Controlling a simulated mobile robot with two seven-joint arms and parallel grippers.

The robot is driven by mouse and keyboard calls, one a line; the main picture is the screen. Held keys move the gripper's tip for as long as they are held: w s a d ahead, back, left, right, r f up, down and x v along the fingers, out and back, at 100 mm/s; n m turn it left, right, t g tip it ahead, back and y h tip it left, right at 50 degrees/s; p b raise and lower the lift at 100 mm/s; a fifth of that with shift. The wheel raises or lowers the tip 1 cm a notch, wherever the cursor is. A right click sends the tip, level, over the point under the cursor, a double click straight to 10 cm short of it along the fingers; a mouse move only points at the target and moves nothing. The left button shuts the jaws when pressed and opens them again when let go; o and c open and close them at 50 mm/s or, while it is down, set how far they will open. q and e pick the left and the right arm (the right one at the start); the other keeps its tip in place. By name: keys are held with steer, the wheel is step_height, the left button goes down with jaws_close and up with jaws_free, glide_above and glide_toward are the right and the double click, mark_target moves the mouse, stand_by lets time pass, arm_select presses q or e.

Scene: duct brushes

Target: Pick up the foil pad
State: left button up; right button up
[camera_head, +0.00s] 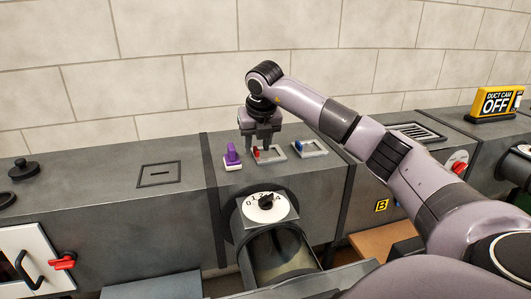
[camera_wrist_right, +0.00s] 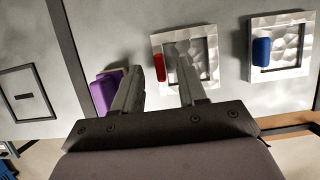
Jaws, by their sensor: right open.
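Two square silver frames with crinkled, foil-like surfaces lie on the duct top; I cannot tell which piece is the foil pad. The nearer-left one, the red-tabbed frame (camera_head: 269,154), also shows in the wrist view (camera_wrist_right: 205,45), with a red tab (camera_wrist_right: 159,67) on its left side. The blue-tabbed frame (camera_head: 313,150) is to its right, with a blue tab (camera_wrist_right: 261,51). My right gripper (camera_head: 262,147) is open and points down at the red-tabbed frame; in the wrist view its fingers (camera_wrist_right: 160,70) straddle the red tab. Contact cannot be told. My left gripper is out of view.
A purple block (camera_head: 231,155) stands close to the left of the right gripper's fingers. A numbered dial (camera_head: 265,207) and a round duct opening are below in front. A flat slotted plate (camera_head: 159,174) lies left. A yellow sign (camera_head: 497,101) stands far right.

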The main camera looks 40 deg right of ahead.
steer(key=shift+w+d+f, duration=0.15)
steer(key=shift+w+f, duration=0.05)
steer(key=shift+f, duration=0.4)
jaws_close()
steer(key=shift+r, duration=0.15)
step_height(320, 180, up, 19)
steer(key=p, duration=0.1)
step_height(320, 180, up, 5)
steer(key=p, duration=0.5)
glide_above(256, 149)
steer(key=shift+f, duration=0.2)
